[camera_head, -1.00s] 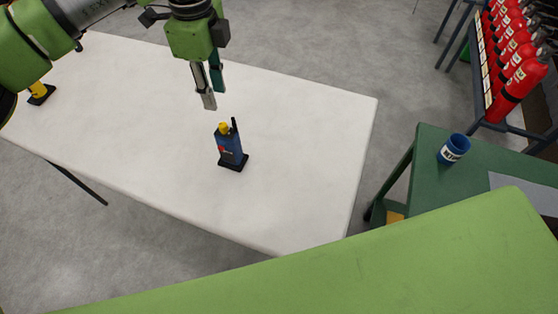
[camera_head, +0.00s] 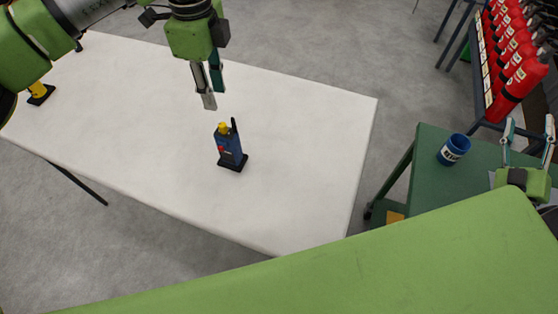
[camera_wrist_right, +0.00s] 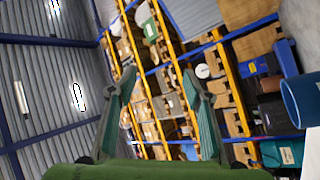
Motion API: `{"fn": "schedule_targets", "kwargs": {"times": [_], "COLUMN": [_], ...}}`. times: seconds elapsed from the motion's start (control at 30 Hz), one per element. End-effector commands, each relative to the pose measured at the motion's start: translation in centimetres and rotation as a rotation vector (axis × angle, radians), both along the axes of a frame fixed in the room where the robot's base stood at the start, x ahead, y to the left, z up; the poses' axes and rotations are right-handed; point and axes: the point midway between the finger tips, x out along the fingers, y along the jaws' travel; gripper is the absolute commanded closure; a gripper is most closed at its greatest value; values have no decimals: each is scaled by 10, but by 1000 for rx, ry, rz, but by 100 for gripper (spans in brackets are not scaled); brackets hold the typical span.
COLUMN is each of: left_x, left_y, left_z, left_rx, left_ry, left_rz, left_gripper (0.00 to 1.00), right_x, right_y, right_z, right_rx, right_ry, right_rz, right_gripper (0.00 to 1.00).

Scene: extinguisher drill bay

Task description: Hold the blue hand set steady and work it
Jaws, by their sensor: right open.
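The blue hand set (camera_head: 230,150) stands upright on the white table (camera_head: 310,150) in the head view, with a yellow knob, a black antenna, a red mark and a dark base. My left gripper (camera_head: 213,98) hangs over the table just behind it, fingers pointing down, apart from it. Its two fingers overlap from this angle, so the gap is unclear. My right gripper (camera_head: 530,135) is at the right edge, open and empty above the green table; its spread fingers also show in the right wrist view (camera_wrist_right: 160,85). The hand set does not show in the wrist view.
A blue cup (camera_head: 454,149) stands on the green table (camera_head: 430,185), left of my right gripper. Red extinguishers (camera_head: 517,88) fill a rack behind. A yellow-and-black object (camera_head: 40,92) is at the white table's far left, partly hidden by my left arm.

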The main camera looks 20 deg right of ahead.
Motion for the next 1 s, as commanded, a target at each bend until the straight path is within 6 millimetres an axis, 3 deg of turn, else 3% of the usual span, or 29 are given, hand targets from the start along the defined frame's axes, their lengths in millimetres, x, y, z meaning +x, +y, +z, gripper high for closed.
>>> {"fn": "schedule_targets", "kwargs": {"times": [0.03, 0.2, 0.37, 0.5, 0.73, 0.9, 1.0], "left_x": [0, 0, 0, 0, 0, 0, 0], "left_y": [0, 0, 0, 0, 0, 0, 0], "left_z": [0, 0, 0, 0, 0, 0, 0], "left_rx": [0, 0, 0, 0, 0, 0, 0], "left_ry": [0, 0, 0, 0, 0, 0, 0], "left_rz": [0, 0, 0, 0, 0, 0, 0], "left_gripper": [72, 72, 72, 72, 72, 72, 72], "right_x": [23, 90, 138, 168, 187, 177, 166], "right_y": [19, 94, 175, 252, 385, 475, 514], "right_z": [-5, -24, -42, -58, -88, -111, -122], "right_rx": [-74, -382, -701, -1003, -1525, -1885, -2045], "right_ry": [57, 228, 327, 356, 269, 103, -7], "right_rz": [35, 148, 256, 345, 458, 492, 490], "right_gripper": [54, 54, 54, 54, 54, 54, 54]}}
